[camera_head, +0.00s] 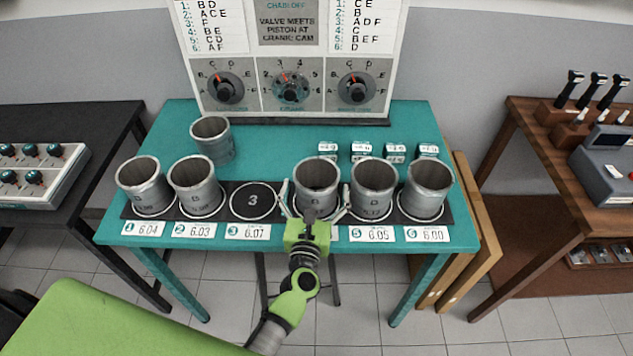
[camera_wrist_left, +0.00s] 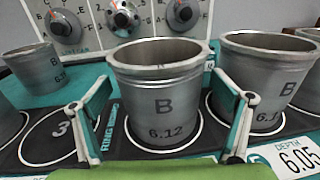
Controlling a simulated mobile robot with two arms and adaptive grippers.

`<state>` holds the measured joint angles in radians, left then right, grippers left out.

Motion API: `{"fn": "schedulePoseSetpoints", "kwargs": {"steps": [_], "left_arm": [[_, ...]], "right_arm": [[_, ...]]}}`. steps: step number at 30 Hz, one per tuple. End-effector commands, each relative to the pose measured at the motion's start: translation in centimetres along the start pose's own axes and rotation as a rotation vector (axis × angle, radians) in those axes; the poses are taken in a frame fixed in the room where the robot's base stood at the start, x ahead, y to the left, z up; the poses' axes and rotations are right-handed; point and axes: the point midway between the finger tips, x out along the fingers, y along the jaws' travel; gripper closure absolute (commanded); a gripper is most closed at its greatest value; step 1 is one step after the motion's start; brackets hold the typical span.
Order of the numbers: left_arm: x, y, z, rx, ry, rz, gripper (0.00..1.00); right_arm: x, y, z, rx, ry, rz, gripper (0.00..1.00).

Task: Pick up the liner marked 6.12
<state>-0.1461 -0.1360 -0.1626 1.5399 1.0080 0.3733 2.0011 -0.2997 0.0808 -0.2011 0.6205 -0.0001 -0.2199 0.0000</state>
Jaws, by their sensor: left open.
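The liner marked 6.12 (camera_wrist_left: 165,95) is a grey metal cylinder with the letter B above the number, upright on a ringed spot of the dark strip. In the head view the same liner (camera_head: 317,178) stands fourth from the left on that strip. My left gripper (camera_head: 315,196) is open, with one finger on each side of the liner's lower part. In the left wrist view the gripper (camera_wrist_left: 162,90) shows both fingers spread beside the wall; I cannot tell whether either touches. The gripper hides this spot's number card. My right gripper is not in view.
A neighbouring liner (camera_head: 374,183) stands close on the right; its marking is partly hidden in the wrist view. Spot 3 (camera_head: 253,201) is empty on the left. A loose liner (camera_head: 213,140) stands behind on the teal table (camera_head: 270,140). A dial panel (camera_head: 290,105) stands at the back.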

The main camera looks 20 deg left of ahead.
Motion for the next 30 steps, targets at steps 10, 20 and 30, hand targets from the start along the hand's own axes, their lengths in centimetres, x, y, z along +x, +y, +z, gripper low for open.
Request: {"fn": "schedulePoseSetpoints", "kwargs": {"steps": [10,20,30], "left_arm": [[1.7,0.0,-0.1,0.000,0.000,0.000,0.08],[1.6,0.0,-0.1,-0.001,0.000,0.000,0.61],[1.7,0.0,0.6,-0.001,-0.003,0.001,0.61]], "right_arm": [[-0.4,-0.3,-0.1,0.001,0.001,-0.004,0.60],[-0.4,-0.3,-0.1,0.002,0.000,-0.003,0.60],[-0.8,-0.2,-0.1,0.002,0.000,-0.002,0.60]]}}
